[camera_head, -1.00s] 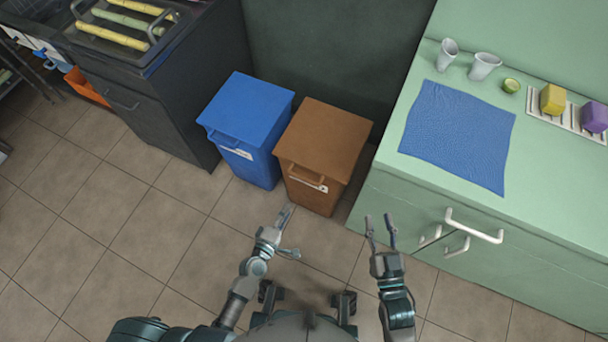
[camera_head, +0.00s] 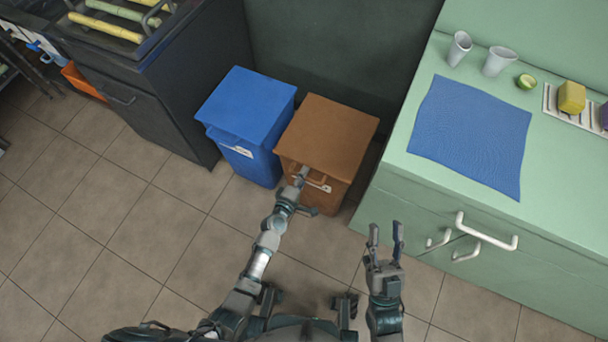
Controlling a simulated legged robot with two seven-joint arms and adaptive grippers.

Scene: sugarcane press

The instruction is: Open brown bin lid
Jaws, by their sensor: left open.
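The brown bin (camera_head: 328,138) stands on the floor between the blue bin and the green counter, with its lid closed. A handle (camera_head: 318,180) and a small label are on its front, partly hidden by my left gripper. My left gripper (camera_head: 305,188) is open at the front of the brown bin, close to the handle. I cannot tell whether it touches the handle. My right gripper (camera_head: 385,238) is open and empty, its fingers pointing up the picture, in front of the counter drawers and apart from the bin.
The blue bin (camera_head: 247,108) stands close on the left of the brown one. The green counter (camera_head: 400,172) is on the right, with drawer handles, a blue cloth (camera_head: 470,135) and cups on top. A dark cabinet (camera_head: 155,115) is further left. The tiled floor at the lower left is clear.

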